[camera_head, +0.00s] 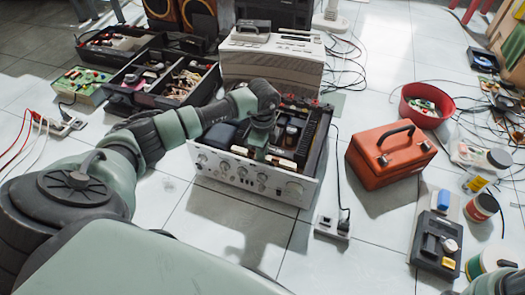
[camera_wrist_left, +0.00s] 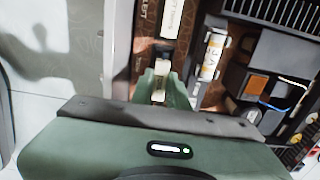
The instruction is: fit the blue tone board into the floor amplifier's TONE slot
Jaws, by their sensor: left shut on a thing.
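The floor amplifier (camera_head: 239,177) stands open-topped on the tiles, its silver knobbed front facing me. My left gripper (camera_head: 262,140) reaches down into it from above, its fingertips among the parts inside. In the left wrist view the green fingers of my left gripper (camera_wrist_left: 160,85) are shut on a small pale piece (camera_wrist_left: 158,95), of which little shows. I cannot tell whether this is the blue tone board; no blue face shows between the fingers. The TONE slot cannot be made out. A white labelled module (camera_wrist_left: 170,18) lies just beyond the fingertips. My right gripper does not show.
A cylindrical part (camera_wrist_left: 212,57) and a dark finned block (camera_wrist_left: 285,50) stand inside the amplifier, right of the fingers. An orange toolbox (camera_head: 392,160) stands to its right, a beige machine (camera_head: 262,68) behind it.

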